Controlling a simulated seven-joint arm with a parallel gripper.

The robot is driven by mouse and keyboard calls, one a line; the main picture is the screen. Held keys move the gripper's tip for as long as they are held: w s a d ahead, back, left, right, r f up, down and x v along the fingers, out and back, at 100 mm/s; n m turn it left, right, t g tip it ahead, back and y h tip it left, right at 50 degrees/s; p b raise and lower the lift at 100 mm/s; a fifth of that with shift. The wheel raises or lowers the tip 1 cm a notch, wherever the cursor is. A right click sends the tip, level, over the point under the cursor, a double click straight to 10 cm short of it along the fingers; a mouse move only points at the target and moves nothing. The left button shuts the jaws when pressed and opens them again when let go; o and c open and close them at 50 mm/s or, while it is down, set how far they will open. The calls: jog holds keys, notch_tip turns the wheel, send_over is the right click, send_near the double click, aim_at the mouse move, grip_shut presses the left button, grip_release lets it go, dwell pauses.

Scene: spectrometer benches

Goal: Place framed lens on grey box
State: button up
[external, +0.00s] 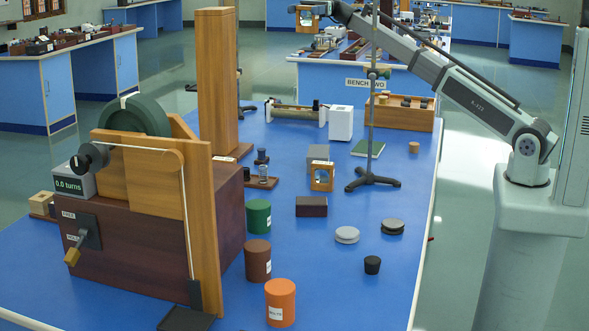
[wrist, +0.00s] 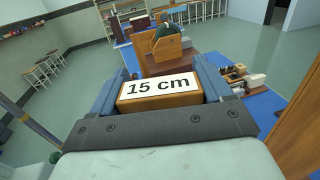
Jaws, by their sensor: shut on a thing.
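My gripper (external: 307,10) is shut on a wooden framed lens (external: 308,21) and holds it high at the top of the external view. In the wrist view, the top of this frame (wrist: 158,90) shows between the jaws with a "15 cm" label; its lens is hidden there. A small grey box (external: 318,152) sits on the blue bench, well below and apart from the held frame in the external view. A second wooden framed lens (external: 322,177) stands upright just in front of the grey box and partly hides it.
A tall stand with a thin rod (external: 371,130) rises right of the grey box. A tall wooden post (external: 217,80) and a wheel apparatus (external: 150,200) stand left. A white box (external: 340,123) and a green book (external: 368,148) lie behind. Coloured cylinders (external: 281,302) and discs (external: 347,235) stand in front.

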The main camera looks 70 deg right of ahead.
notch_tip(320, 180, down, 16)
jog(key=m+t+h, duration=0.2)
jog(key=m+t, duration=0.1)
jog(key=t, duration=0.2)
jog(key=m+t+h, duration=0.3)
jog(key=m+t, duration=0.1)
send_over(314, 152)
notch_tip(314, 152, down, 14)
jog(key=shift+d+f, duration=0.15)
jog(key=shift+f, duration=4.9)
jog(key=shift+f, duration=0.1)
jog(key=o, duration=1.1)
jog(key=v, duration=1.2)
